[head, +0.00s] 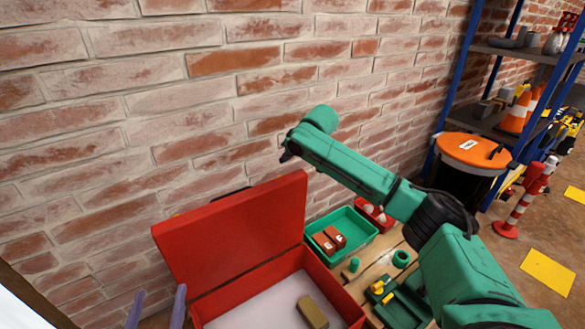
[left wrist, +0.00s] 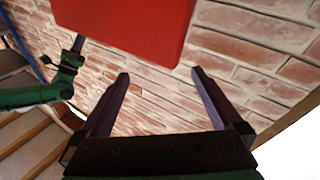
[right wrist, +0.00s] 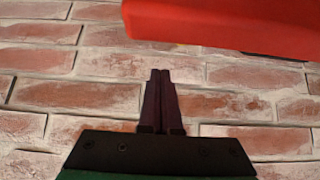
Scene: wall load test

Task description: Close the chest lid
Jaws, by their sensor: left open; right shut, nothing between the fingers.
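The red chest stands open at the bottom of the head view, and its red lid (head: 235,228) is raised near the brick wall. The chest body (head: 342,296) has a pale floor with an olive block (head: 312,311) lying on it. My left gripper (head: 157,297) is open and empty, left of the chest; its fingers (left wrist: 160,82) point toward the lid (left wrist: 125,25). My right gripper (head: 287,155) is shut and empty, above the lid's upper right corner by the wall. In the right wrist view its shut fingers (right wrist: 161,75) are below the lid's edge (right wrist: 220,28), apart from it in the picture.
Right of the chest, a wooden bench (head: 385,262) holds a green bin (head: 365,232) with reddish blocks and small green parts. Beyond are an orange-lidded drum (head: 473,150), a blue-posted shelf (head: 505,55) and a red-and-white post (head: 522,205). The brick wall (head: 130,110) closes off the back.

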